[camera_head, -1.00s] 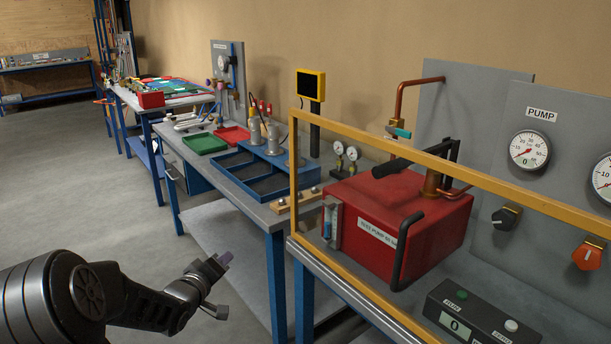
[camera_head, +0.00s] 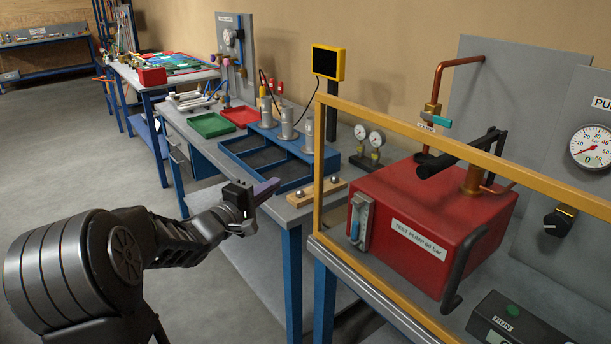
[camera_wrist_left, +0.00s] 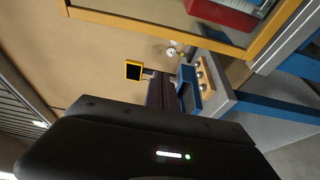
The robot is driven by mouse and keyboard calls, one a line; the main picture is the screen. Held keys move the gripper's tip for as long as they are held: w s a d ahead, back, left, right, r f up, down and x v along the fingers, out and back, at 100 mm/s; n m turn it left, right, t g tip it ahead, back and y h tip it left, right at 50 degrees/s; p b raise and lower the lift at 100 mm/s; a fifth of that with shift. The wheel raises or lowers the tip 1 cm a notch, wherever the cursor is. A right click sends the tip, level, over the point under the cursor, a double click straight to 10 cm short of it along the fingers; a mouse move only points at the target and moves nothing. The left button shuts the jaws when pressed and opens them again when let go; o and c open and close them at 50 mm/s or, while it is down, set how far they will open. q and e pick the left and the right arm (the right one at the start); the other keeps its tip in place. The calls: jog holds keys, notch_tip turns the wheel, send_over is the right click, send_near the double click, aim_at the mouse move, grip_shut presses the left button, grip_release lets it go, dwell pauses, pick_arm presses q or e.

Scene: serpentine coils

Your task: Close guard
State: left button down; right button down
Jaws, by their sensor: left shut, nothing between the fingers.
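The guard (camera_head: 322,170) is a clear panel in a yellow frame, standing along the front of the pump bench. It also shows at the top of the left wrist view (camera_wrist_left: 165,27). Behind it sits the red test pump (camera_head: 425,220) with a black handle. My left gripper (camera_head: 268,188) is shut and empty, in front of the guard's left end and apart from it, near the front edge of the neighbouring bench. In the left wrist view its fingers (camera_wrist_left: 158,92) are dark and together. My right gripper is in neither view.
A wooden block with steel balls (camera_head: 317,190) lies at the near bench's corner, beside my gripper. A blue tray (camera_head: 236,162), a green tray (camera_head: 210,125) and a screen on a post (camera_head: 328,62) stand farther back. The floor at left is clear.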

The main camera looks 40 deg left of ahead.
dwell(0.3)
pick_arm(q)
jog(key=w+d+p, duration=0.1)
jog(key=w+d, duration=0.2)
jog(key=w, duration=0.6)
jog(key=shift+p, duration=0.35)
jog(key=shift+d+f, duration=0.1)
jog(key=shift+d, duration=0.15)
